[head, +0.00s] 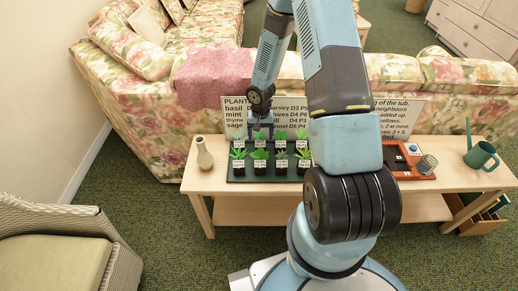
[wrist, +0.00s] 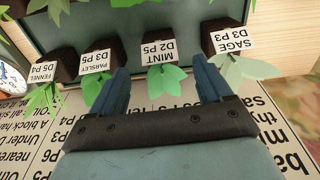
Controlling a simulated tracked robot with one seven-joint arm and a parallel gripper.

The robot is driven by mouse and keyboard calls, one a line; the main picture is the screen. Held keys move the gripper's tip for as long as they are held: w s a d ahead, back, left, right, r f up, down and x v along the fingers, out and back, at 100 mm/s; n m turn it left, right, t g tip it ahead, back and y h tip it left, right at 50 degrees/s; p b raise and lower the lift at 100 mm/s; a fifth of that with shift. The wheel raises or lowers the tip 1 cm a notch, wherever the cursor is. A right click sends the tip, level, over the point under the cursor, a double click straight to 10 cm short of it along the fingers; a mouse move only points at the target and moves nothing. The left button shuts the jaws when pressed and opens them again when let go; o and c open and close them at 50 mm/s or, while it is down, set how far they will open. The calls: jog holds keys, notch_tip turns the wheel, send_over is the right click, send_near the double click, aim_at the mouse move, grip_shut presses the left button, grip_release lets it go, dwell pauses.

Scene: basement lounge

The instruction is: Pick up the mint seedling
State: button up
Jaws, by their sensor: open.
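The mint seedling (wrist: 158,76) is a green-leaved plant in a dark block with a white label reading "MINT D2 P5", upside down in the wrist view. My gripper (wrist: 159,66) is open, with one finger on each side of the mint's leaves and nothing held. I cannot tell whether the fingers touch the plant. In the head view my gripper (head: 262,128) hangs over the back row of the dark seedling tray (head: 270,178). The labels there are too small to read surely.
Sage (wrist: 233,42), parsley (wrist: 98,62) and fennel (wrist: 58,66) stand close beside the mint. A lettered sign (head: 235,104) stands behind the tray. On the wooden table are a vase (head: 204,154), a red-orange tray (head: 420,172) and a green watering can (head: 480,154).

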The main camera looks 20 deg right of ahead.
aim_at(260, 144)
jog(key=shift+w+f, duration=0.15)
jog(key=shift+f, duration=3.05)
jog(key=c, duration=1.1)
jog(key=shift+r, duration=0.15)
